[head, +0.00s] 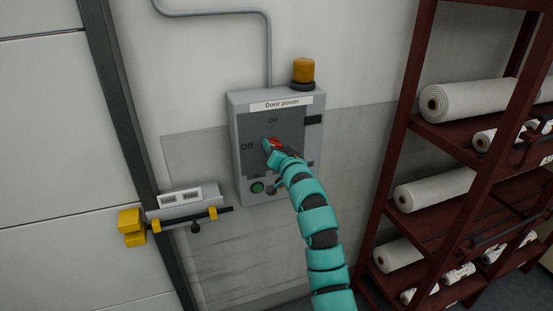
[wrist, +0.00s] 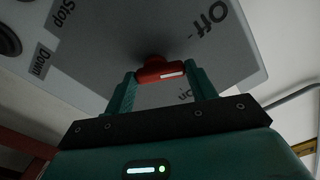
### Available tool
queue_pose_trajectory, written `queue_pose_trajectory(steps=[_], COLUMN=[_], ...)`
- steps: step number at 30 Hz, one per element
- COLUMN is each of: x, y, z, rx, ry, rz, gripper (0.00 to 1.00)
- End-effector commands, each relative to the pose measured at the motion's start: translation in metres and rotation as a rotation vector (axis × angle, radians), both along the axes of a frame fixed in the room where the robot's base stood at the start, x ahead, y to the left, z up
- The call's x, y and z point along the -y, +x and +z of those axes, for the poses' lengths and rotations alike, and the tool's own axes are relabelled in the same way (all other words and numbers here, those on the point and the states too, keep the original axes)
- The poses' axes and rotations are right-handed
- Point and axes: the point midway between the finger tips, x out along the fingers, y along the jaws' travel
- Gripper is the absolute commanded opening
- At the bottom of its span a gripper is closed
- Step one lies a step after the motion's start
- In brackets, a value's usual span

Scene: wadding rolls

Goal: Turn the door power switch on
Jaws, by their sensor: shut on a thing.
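The door power switch is a red rotary handle (head: 276,142) on the dark face of a grey control box (head: 234,120) on the wall. "On" is printed above it and "Off" to its left. My teal gripper (head: 273,149) reaches it from below right and hides part of it. In the wrist view, my gripper's two fingers (wrist: 161,80) are shut on the red handle (wrist: 152,70), one at each end. The handle's white mark points to the right there, between the "Off" and "On" labels.
An orange lamp (head: 303,70) tops the box; a green button (head: 257,187) is low on its face. A large panel door (head: 60,130) with a yellow-ended latch bar (head: 195,222) is at left. A dark red rack (head: 400,150) with white rolls (head: 475,98) stands at right.

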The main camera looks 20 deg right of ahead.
Motion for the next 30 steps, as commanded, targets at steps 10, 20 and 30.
queue_pose_trajectory(steps=[10,20,30], x=[0.0022,0.0037,0.0045], y=[-0.0004,-0.0001,0.0001], z=[-0.0006,0.0022,0.0042], rx=[-0.010,-0.023,-0.031], ry=[0.333,0.643,0.905], rz=[-0.001,-0.002,-0.001], gripper=[0.33,0.33,0.33])
